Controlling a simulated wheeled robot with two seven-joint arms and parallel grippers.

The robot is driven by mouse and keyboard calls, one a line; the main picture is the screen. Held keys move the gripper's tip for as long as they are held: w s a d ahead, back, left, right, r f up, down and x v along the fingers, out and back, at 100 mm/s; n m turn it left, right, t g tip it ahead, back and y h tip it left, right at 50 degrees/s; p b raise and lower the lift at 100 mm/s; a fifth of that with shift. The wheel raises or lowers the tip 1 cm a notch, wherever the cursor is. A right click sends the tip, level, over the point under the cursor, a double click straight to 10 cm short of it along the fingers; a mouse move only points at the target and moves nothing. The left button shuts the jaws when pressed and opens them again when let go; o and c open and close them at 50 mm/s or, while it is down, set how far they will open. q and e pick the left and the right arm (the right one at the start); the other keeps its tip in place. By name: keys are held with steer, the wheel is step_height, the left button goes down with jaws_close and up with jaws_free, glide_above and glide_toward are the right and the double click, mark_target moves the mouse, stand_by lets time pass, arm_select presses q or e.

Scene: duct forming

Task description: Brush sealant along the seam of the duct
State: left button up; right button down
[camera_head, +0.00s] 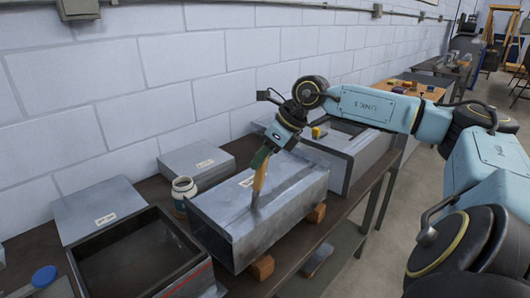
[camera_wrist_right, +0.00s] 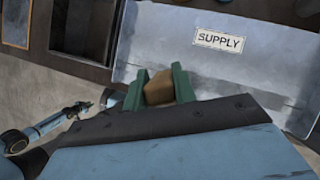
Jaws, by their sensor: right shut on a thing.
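The grey sheet-metal duct (camera_head: 285,200) lies on wooden blocks on the dark bench, with a label on its top. In the right wrist view the duct (camera_wrist_right: 170,40) shows its label reading "SUPPLY". My right gripper (camera_head: 262,157) is above the duct, its green fingers shut on the wooden handle of a brush (camera_head: 259,180). The brush points down, its tip at the duct's top near the open end; whether it touches is unclear. The handle end (camera_wrist_right: 159,89) shows between the fingers (camera_wrist_right: 160,86). A pale blue arm, seemingly my left, shows small in the wrist view; its gripper (camera_wrist_right: 84,109) is unclear.
An open dark box (camera_head: 135,255) and closed metal boxes (camera_head: 197,160) stand to the left. Another open duct piece (camera_head: 345,145) lies behind. A block wall runs along the back.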

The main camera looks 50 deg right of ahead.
steer(key=shift+a+f+p, duration=0.1)
steer(key=shift+a+p, duration=0.4)
steer(key=shift+a, duration=0.5)
steer(key=shift+a+f, duration=0.1)
steer(key=shift+a, duration=0.35)
steer(key=shift+a, duration=0.1)
steer(key=a+p, duration=0.2)
steer(key=shift+a, duration=0.4)
